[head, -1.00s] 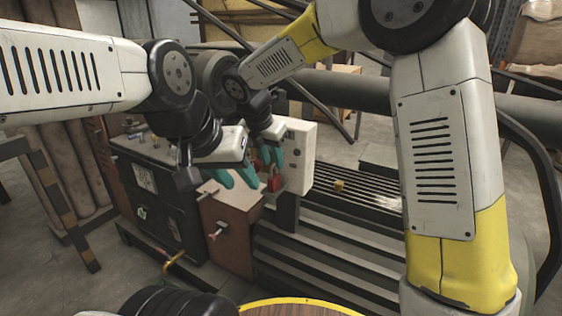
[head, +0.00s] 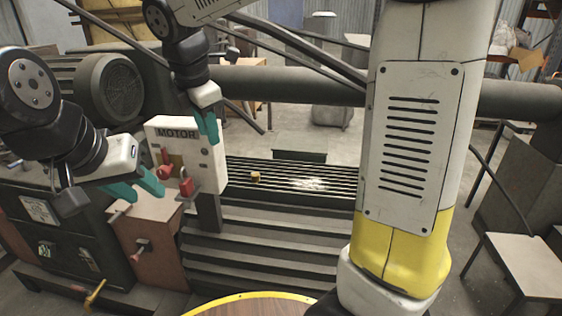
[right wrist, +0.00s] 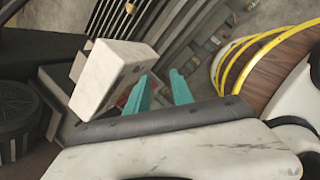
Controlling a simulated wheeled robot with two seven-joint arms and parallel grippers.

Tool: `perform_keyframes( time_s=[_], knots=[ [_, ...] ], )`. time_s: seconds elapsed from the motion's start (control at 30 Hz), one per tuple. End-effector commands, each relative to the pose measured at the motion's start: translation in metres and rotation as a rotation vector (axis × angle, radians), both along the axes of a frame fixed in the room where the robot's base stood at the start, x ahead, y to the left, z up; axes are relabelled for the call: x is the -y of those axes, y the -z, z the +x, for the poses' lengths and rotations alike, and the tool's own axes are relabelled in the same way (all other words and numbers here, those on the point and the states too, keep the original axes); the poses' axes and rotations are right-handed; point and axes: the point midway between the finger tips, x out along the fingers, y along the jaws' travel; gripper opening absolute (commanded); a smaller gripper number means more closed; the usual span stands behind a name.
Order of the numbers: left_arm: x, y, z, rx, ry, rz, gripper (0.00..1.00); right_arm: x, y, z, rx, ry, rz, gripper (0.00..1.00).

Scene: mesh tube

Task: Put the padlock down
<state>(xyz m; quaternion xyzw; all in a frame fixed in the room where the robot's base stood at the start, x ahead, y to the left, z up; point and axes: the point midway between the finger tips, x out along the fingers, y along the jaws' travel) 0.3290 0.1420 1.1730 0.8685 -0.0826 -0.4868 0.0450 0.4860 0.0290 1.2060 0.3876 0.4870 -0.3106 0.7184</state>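A red padlock-like piece (head: 186,187) is low at the front of the white MOTOR box (head: 205,165); I cannot tell whether it hangs or rests on the brown cabinet's top. A red lever (head: 165,160) is above and left of it. My left gripper (head: 147,192) is open and empty over the cabinet top, left of the red piece and apart from it. My right gripper (head: 209,140) is at the box's upper edge, above the red piece. Its teal fingers are apart in the right wrist view (right wrist: 160,92), with nothing visibly held. There the MOTOR box (right wrist: 112,78) partly hides red parts.
The brown cabinet (head: 145,235) has a red-handled fitting on its front. A small brass-coloured piece (head: 256,177) lies on the slatted grate (head: 275,170) at right. A thick dark pipe (head: 290,85) crosses behind. A yellow-rimmed round table (head: 250,303) is in front.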

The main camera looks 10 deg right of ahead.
Motion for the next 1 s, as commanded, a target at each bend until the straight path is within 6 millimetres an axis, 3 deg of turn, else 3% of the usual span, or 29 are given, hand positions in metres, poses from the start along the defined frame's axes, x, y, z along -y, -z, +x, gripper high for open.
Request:
perform_keyframes(
  time_s=[0.03,0.2,0.4,0.5,0.63,1.0],
  knots=[
    [0.0,0.0,0.0,0.0,0.0,0.0,0.36,0.032,-0.005,-0.015,0.016,0.179,0.088,0.28],
    [0.0,0.0,0.0,0.0,0.0,0.0,0.36,0.105,-0.002,-0.067,0.041,0.792,0.413,0.28],
    [0.0,0.0,0.0,0.0,0.0,0.0,0.36,0.155,0.016,-0.125,0.036,1.433,0.788,0.28],
    [0.0,0.0,0.0,0.0,0.0,0.0,0.36,0.165,0.025,-0.144,0.022,1.646,0.924,0.28],
    [0.0,0.0,0.0,0.0,0.0,0.0,0.36,0.171,0.032,-0.156,0.005,1.796,1.023,0.28],
    [0.0,0.0,0.0,0.0,0.0,0.0,0.36,0.171,0.033,-0.158,-0.001,1.831,1.043,0.28]
  ],
)
